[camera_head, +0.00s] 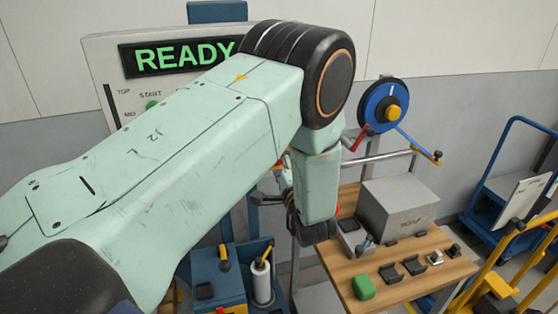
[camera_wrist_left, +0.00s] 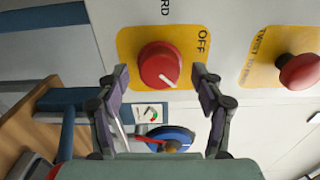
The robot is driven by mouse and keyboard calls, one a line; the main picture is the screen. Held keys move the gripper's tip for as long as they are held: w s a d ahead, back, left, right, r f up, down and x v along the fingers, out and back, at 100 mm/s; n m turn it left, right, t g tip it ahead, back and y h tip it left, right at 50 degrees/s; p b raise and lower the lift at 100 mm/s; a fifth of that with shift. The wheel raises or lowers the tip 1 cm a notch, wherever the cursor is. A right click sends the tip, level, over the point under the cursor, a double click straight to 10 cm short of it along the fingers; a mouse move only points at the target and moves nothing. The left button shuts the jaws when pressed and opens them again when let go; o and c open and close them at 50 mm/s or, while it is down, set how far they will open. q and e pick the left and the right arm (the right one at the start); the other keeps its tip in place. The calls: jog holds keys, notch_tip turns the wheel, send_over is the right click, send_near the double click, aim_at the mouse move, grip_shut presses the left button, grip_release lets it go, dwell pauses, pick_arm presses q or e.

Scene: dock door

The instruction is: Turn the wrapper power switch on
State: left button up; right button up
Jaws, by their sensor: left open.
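The wrapper power switch (camera_wrist_left: 158,65) is a round red knob on a yellow plate in the left wrist view. A white pointer line on it points to the lower right of the picture. The word OFF is printed sideways at the plate's right side. My left gripper (camera_wrist_left: 160,73) is open, with one fingertip on each side of the knob's lower part. I cannot tell whether the fingers touch it. In the head view my left arm covers the knob and much of the light panel (camera_head: 99,60). My right gripper is out of view.
A red mushroom button (camera_wrist_left: 299,72) on a yellow plate sits to the right in the wrist view. The panel has a lit READY display (camera_head: 180,57) and a green START button (camera_head: 152,104). A wooden table (camera_head: 400,285) with a grey box (camera_head: 398,207) and a blue wheel (camera_head: 372,108) stand right.

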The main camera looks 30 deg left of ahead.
pick_arm(q)
jog(key=v, duration=0.6)
jog(key=shift+s+d, duration=0.15)
jog(key=shift+s, duration=0.1)
jog(key=shift+d, duration=0.1)
